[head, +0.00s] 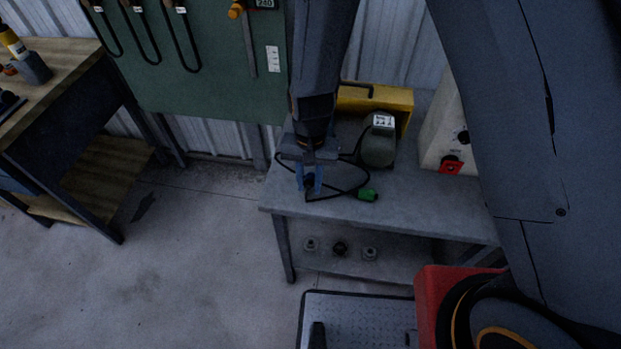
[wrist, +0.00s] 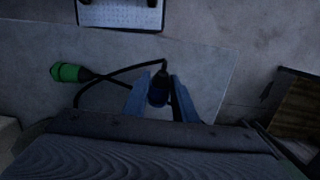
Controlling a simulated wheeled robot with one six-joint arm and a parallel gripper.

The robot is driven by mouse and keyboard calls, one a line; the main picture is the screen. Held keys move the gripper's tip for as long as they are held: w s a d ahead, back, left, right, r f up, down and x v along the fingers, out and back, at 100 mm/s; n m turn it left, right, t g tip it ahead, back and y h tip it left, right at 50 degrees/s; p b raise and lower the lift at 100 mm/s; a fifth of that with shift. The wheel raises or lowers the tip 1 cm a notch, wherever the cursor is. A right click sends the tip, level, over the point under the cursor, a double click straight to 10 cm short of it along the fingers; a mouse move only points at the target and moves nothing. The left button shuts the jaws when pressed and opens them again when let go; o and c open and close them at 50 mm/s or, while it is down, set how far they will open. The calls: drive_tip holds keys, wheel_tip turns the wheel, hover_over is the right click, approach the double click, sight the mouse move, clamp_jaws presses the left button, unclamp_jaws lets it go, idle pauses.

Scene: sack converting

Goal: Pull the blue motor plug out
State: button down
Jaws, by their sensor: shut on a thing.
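My gripper (head: 309,186) points down over the left part of a grey bench. Its two blue fingers are closed around the blue plug (wrist: 158,93), seen between them in the wrist view; in the head view the plug is a dark shape mostly hidden by the fingers. A black cable leaves the plug and crosses another cable. I cannot tell whether the plug sits in anything or touches the bench. A green connector (head: 367,195) lies to the right; it also shows in the wrist view (wrist: 68,73). A grey-green motor-like unit (head: 378,147) stands behind it.
The grey bench (head: 430,215) carries a yellow case (head: 385,100) at the back and a beige box (head: 440,130) with a red part at the right. Several round fittings (head: 340,248) sit on its lower shelf. A wooden workbench (head: 60,75) stands left, with clear floor between.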

drive_tip(key=shift+f, duration=0.5)
drive_tip(key=c, duration=1.4)
unclamp_jaws()
drive_tip(key=shift+o, duration=0.2)
drive_tip(key=shift+r, duration=0.1)
drive_tip(key=shift+w+r+b, duration=0.15)
drive_tip(key=shift+r+b, duration=0.5)
drive_tip(key=shift+r, duration=1.3)
drive_tip(key=shift+w+r+b, duration=0.1)
drive_tip(key=shift+r+b, duration=0.5)
drive_tip(key=shift+r, duration=1.3)
drive_tip(key=s+d+r+b, duration=0.1)
drive_tip(key=d+r, duration=0.1)
drive_tip(key=d, duration=0.6)
drive_tip(key=s+d+r+t+b, duration=0.1)
drive_tip(key=d+r, duration=0.2)
drive_tip(key=d, duration=0.5)
drive_tip(key=d+r+n+t+b, duration=0.1)
drive_tip(key=d+r, duration=0.1)
drive_tip(key=d, duration=0.6)
drive_tip(key=shift+s+d+r+b, duration=0.15)
drive_tip(key=shift+s+r+b, duration=0.15)
drive_tip(key=shift+s+r, duration=0.1)
